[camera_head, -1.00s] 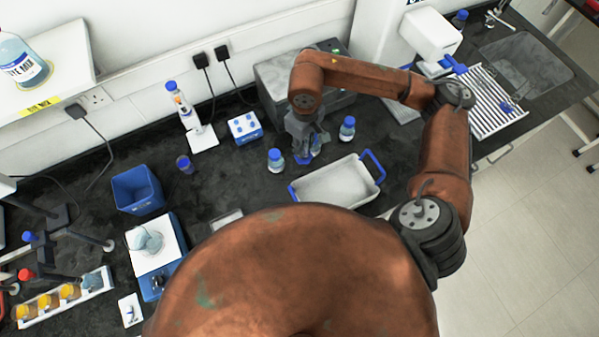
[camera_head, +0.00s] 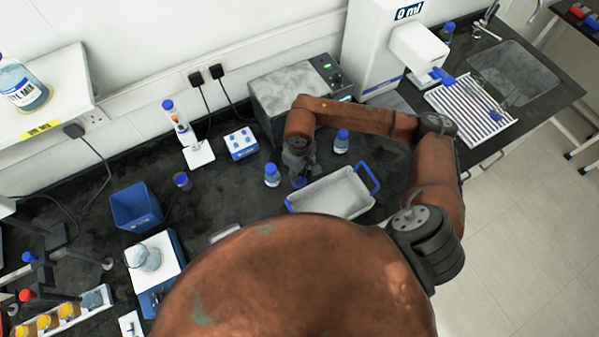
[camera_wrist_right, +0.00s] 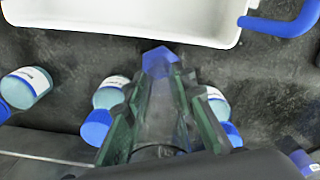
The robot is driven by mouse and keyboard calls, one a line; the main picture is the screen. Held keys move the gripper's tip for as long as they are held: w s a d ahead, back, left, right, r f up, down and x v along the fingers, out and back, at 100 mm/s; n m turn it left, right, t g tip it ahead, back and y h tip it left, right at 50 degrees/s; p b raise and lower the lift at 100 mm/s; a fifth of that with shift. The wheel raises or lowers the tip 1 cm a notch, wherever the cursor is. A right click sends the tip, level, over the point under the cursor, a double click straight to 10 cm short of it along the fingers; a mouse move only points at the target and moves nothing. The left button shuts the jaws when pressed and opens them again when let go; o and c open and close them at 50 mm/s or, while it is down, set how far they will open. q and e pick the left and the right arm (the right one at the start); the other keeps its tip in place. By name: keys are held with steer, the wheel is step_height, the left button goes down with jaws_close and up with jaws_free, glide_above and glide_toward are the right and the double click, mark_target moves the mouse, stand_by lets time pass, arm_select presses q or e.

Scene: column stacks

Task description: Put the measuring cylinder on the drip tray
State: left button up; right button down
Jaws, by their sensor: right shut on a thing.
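The measuring cylinder (camera_wrist_right: 157,105) is clear, with a blue six-sided base; in the head view its blue base (camera_head: 300,182) shows below my right gripper (camera_head: 299,162). In the right wrist view the fingers of my right gripper (camera_wrist_right: 163,112) are closed around the cylinder, its base pointing away from the camera. I cannot tell whether the base touches the bench. My left gripper is not in view.
A white tub with blue handles (camera_head: 335,195) stands just in front of the cylinder. Blue-capped bottles (camera_head: 272,175) (camera_head: 341,142) stand close by. A grey box-shaped device (camera_head: 290,95) is behind, and the white dispenser (camera_head: 420,50) stands back right. A sink (camera_head: 515,75) lies beyond the slatted tray.

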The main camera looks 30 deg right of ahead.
steer(key=shift+f, duration=0.1)
steer(key=c, duration=1.9)
jaws_free()
steer(key=o, duration=0.3)
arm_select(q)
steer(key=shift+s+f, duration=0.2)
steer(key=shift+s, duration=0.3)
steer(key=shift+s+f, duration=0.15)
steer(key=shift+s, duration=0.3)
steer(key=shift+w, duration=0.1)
